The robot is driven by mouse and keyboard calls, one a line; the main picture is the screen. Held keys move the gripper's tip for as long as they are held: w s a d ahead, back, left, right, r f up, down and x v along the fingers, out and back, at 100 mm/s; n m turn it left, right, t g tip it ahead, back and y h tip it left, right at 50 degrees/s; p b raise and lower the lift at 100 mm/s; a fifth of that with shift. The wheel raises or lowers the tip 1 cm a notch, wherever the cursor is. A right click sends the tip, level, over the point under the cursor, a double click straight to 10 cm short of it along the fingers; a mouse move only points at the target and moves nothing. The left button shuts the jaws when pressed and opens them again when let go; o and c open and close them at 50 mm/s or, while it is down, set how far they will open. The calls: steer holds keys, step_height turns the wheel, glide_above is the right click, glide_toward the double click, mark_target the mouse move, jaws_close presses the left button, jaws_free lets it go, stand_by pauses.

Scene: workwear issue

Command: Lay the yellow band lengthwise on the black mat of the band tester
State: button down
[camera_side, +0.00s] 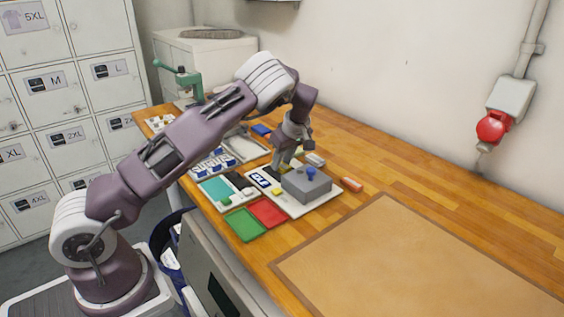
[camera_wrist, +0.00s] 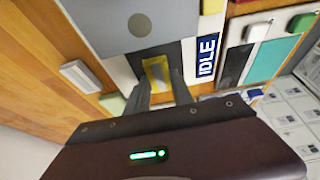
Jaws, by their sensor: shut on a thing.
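My gripper (camera_wrist: 158,82) is shut on the yellow band (camera_wrist: 156,71), which shows between the two fingertips in the wrist view. The band is over the black mat (camera_wrist: 188,56) of the band tester. I cannot tell whether it touches the mat. The tester has a white base, a grey housing (camera_side: 306,186) with a blue knob, and a sign reading IDLE (camera_wrist: 207,55) beside the mat. In the side view my gripper (camera_side: 279,164) points down at the tester's far end, just behind the housing, and the band is hidden there.
A red pad (camera_side: 268,213) and a green pad (camera_side: 244,225) lie in front of the tester. Left of it are a teal pad (camera_side: 214,188) and small blocks. An orange block (camera_side: 352,184) lies to the right. A large tan board (camera_side: 420,260) lies in the right foreground.

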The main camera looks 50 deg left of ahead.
steer(key=shift+f, duration=0.3)
steer(key=c, duration=1.1)
jaws_free()
steer(key=shift+r, duration=0.1)
steer(key=v, duration=1.2)
steer(key=s+d+r+m+t+h, duration=0.1)
steer(key=s+d+r+m+h, duration=0.25)
steer(key=s+r, duration=0.4)
steer(key=s+d+r+m+t+h, duration=0.2)
steer(key=s+d+r+m, duration=0.3)
steer(key=s+d, duration=0.4)
steer(key=s+d+f+m+t, duration=0.1)
steer(key=s+m, duration=0.3)
steer(key=s, duration=0.5)
steer(key=s+d+f+m+t+y, duration=0.1)
steer(key=s+d+m, duration=0.3)
steer(key=s, duration=0.5)
steer(key=shift+s+d+f+m+t, duration=0.2)
steer(key=shift+f+m+t, duration=0.15)
steer(key=shift+m, duration=0.4)
